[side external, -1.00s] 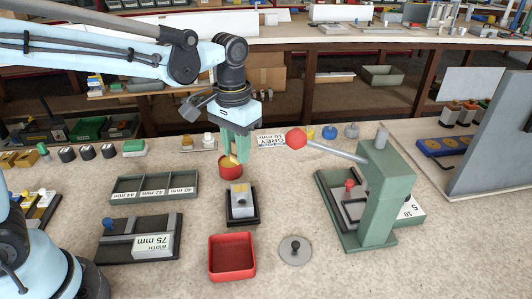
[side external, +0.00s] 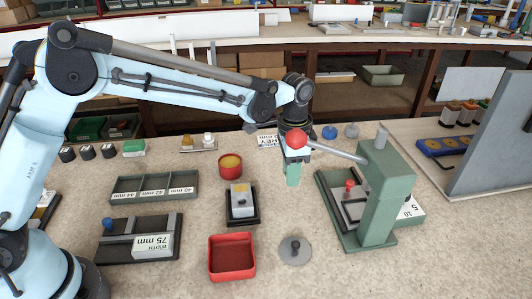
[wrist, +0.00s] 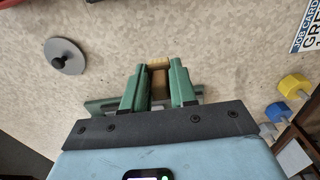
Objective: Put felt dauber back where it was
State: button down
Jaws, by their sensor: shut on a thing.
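My gripper (side external: 292,182), with green fingers, is in the middle right of the side view, partly behind the red ball of a lever. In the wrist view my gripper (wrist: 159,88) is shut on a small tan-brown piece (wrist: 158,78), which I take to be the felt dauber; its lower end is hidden. In the side view the held piece cannot be made out. A grey block with a yellow patch (side external: 241,189) sits on a black stand in front of the pot.
The green lever press (side external: 378,190) with its red ball (side external: 296,139) stands close on the right. A grey knobbed disc (side external: 295,250) and a square red tray (side external: 232,275) lie in front. Coloured knobs (wrist: 294,86) and a job card (wrist: 306,28) are nearby.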

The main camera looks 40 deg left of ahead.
aim_at(289, 197)
jog(key=shift+f, duration=2.25)
jog(key=shift+f, duration=0.15)
jog(key=c, duration=0.9)
grip_release()
notch_tip(289, 197, up, 12)
jog(key=shift+r, duration=0.15)
jog(key=s+a+r+n+t, duration=0.1)
jog(key=s+a+n+t, duration=0.6)
jog(key=s+a, duration=0.9)
jog(key=shift+s+n, duration=1)
jog(key=shift+s, duration=0.05)
